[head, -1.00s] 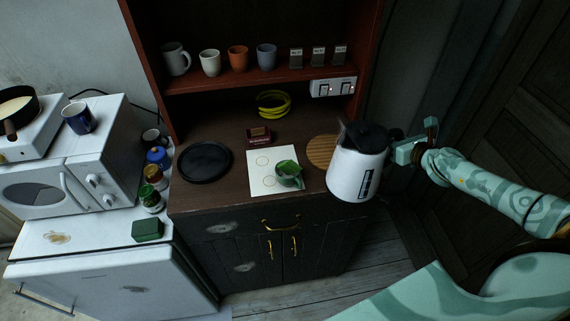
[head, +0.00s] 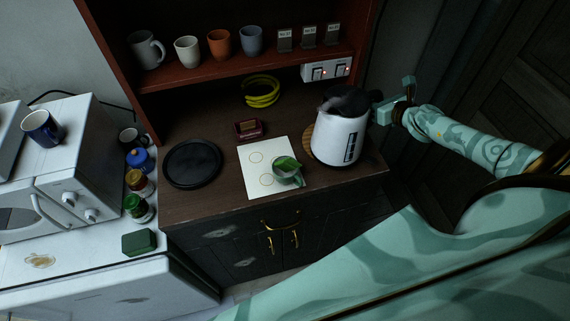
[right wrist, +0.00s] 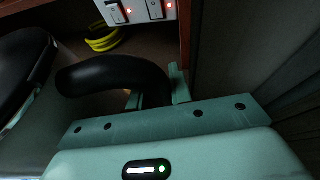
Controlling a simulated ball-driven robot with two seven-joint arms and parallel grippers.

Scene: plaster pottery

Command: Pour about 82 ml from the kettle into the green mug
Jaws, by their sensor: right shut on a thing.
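The white kettle (head: 338,137) with a black lid and black handle is in the head view, above the right side of the cabinet top. It looks close to upright, with its spout to the left. I cannot tell whether its base touches the surface. My right gripper (head: 381,110) is shut on its handle, which also shows in the right wrist view (right wrist: 115,75). The green mug (head: 291,179) stands on a white sheet, left of and nearer than the kettle. A brighter green patch shows at its mouth; its contents are unclear. My left gripper is not in view.
A round wooden mat (head: 307,145) is partly hidden by the kettle. The white sheet (head: 255,183) bears ring marks. A black round plate (head: 192,163), a dark red box (head: 248,130) and a yellow coil (head: 261,92) lie around. The shelf (head: 215,75) holds several cups.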

